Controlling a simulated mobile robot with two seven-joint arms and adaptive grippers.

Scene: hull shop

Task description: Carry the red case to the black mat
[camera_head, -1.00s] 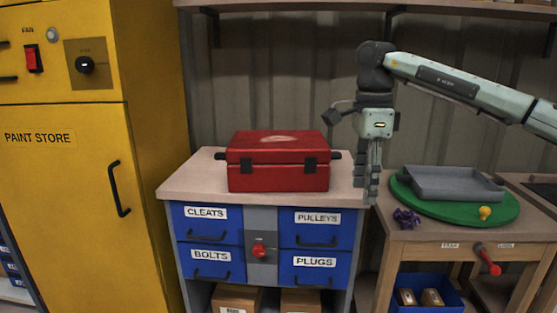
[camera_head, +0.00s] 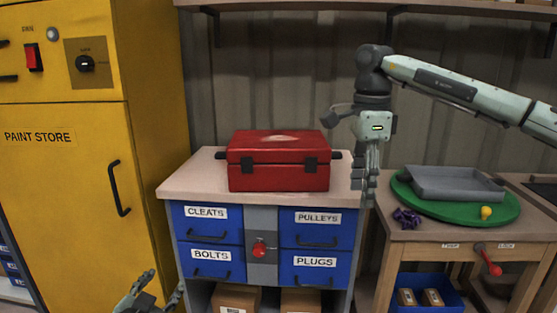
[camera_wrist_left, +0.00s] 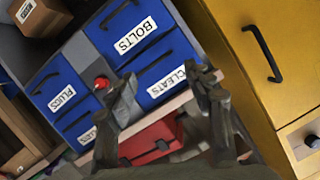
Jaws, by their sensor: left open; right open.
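The red case (camera_head: 278,162) sits upright and closed on the light top of the blue-drawer cabinet, with a dark handle at each side. It also shows in the left wrist view (camera_wrist_left: 152,141), partly hidden behind my fingers. My left gripper (camera_head: 163,284) is open and empty at the bottom of the head view, low in front of the cabinet's left side and apart from the case. It also frames the left wrist view (camera_wrist_left: 165,90). My right gripper (camera_head: 365,186) is open, pointing down just right of the case, without visible contact.
The drawer cabinet (camera_head: 262,195) stands beside a yellow paint store cabinet (camera_head: 70,190). At right, a wooden bench (camera_head: 400,234) holds a green disc (camera_head: 455,211) with a grey tray (camera_head: 455,184), a yellow knob-like item (camera_head: 486,212) and a purple item (camera_head: 407,217). A shelf (camera_head: 300,4) runs overhead.

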